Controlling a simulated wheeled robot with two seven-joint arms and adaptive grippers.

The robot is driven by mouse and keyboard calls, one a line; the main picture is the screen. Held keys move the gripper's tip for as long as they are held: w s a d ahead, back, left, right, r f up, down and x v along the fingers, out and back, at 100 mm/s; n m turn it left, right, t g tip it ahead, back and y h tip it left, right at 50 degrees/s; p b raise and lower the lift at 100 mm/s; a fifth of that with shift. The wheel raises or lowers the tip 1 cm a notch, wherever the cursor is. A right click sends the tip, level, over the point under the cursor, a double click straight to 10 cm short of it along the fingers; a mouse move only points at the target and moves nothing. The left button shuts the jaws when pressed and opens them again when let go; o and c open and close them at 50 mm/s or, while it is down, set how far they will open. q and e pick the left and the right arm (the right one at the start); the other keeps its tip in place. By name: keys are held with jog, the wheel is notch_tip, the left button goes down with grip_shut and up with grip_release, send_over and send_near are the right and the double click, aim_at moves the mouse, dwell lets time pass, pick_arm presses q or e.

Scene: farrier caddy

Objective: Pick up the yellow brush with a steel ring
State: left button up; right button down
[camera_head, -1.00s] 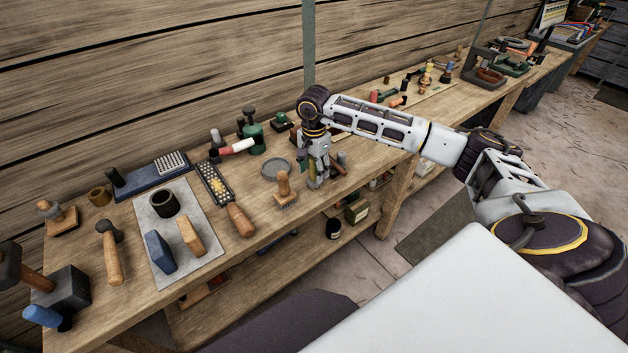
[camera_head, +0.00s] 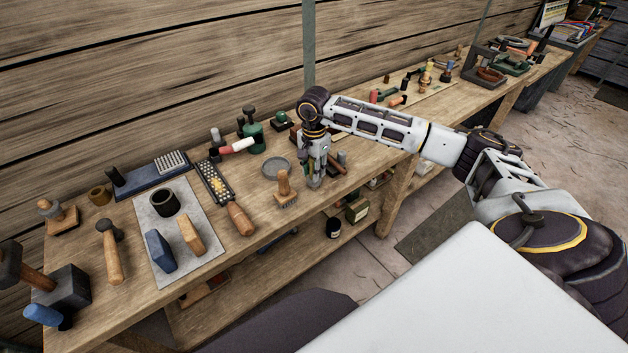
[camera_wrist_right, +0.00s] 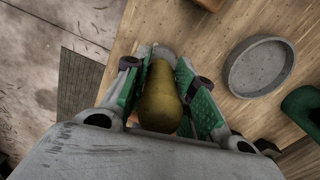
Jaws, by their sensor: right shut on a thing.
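In the right wrist view a yellow, pear-shaped handle, that of the yellow brush (camera_wrist_right: 160,97), stands between the green pads of my right gripper (camera_wrist_right: 162,92). The pads press on it from both sides. A pale grey round part shows at its far end; I cannot tell if this is the steel ring. In the head view my right gripper (camera_head: 316,180) points down at the bench, and its fingers largely hide the brush. I cannot tell whether the brush touches the bench. My left gripper is not in view.
A round grey dish (camera_head: 277,168) and a wooden-handled brush (camera_head: 285,187) stand close left of the gripper. A green bottle-like tool (camera_head: 253,136) is behind. The wooden bench (camera_head: 262,228) has its front edge near the gripper. Several tools crowd the left side.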

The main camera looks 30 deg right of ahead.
jog(key=shift+r, duration=0.9)
notch_tip(320, 180, up, 7)
jog(key=shift+f+b, duration=0.1)
jog(key=shift+b, duration=0.25)
jog(key=shift+r, duration=0.7)
jog(key=c, duration=1.9)
grip_release()
grip_shut()
grip_release()
grip_shut()
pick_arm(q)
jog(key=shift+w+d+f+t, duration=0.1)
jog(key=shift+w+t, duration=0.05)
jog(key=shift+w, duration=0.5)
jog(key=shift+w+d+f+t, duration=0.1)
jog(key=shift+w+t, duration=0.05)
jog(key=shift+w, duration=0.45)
pick_arm(e)
jog(key=shift+s+f, duration=0.1)
jog(key=shift+f, duration=0.05)
